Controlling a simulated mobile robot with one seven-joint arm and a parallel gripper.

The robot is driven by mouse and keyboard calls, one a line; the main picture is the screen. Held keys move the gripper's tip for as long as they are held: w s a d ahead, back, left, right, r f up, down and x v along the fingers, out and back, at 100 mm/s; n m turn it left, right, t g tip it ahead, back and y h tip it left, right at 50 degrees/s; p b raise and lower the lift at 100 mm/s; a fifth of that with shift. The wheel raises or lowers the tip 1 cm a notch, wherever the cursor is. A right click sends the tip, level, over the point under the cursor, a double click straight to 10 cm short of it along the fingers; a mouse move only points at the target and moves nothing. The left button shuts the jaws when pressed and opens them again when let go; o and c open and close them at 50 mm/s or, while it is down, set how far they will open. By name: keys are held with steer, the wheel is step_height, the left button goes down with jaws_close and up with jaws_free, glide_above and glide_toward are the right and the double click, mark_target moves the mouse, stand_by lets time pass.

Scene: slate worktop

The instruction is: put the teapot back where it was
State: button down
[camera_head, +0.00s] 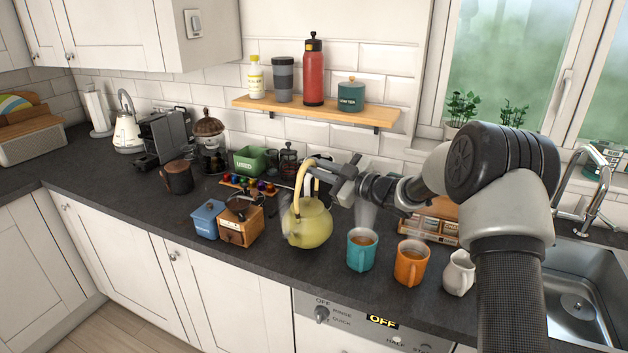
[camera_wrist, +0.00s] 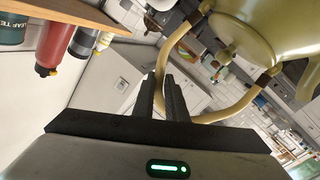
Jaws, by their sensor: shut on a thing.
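The yellow-green teapot (camera_head: 308,226) is near the front of the slate worktop, left of the teal mug. I cannot tell whether its base touches the worktop. My gripper (camera_head: 328,167) is shut on the teapot's tall looped handle, at its upper right side in the head view. In the wrist view, the fingers (camera_wrist: 168,98) close on the yellow handle, and the teapot's body (camera_wrist: 275,28) fills the top right. A teal mug (camera_head: 362,250) and an orange mug (camera_head: 411,264) stand to the right, each with a brown drink inside.
A white jug (camera_head: 459,274) stands right of the orange mug, before the sink (camera_head: 577,300). A wooden coffee grinder (camera_head: 240,222) and blue canister (camera_head: 207,219) stand close to the left. The shelf (camera_head: 318,109) above holds bottles and cups. Bare worktop lies at the front left.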

mark_target(314, 199)
steer(key=shift+f, duration=1.4)
steer(key=shift+f, duration=0.25)
steer(key=c, duration=1.8)
jaws_free()
steer(key=shift+o, duration=0.2)
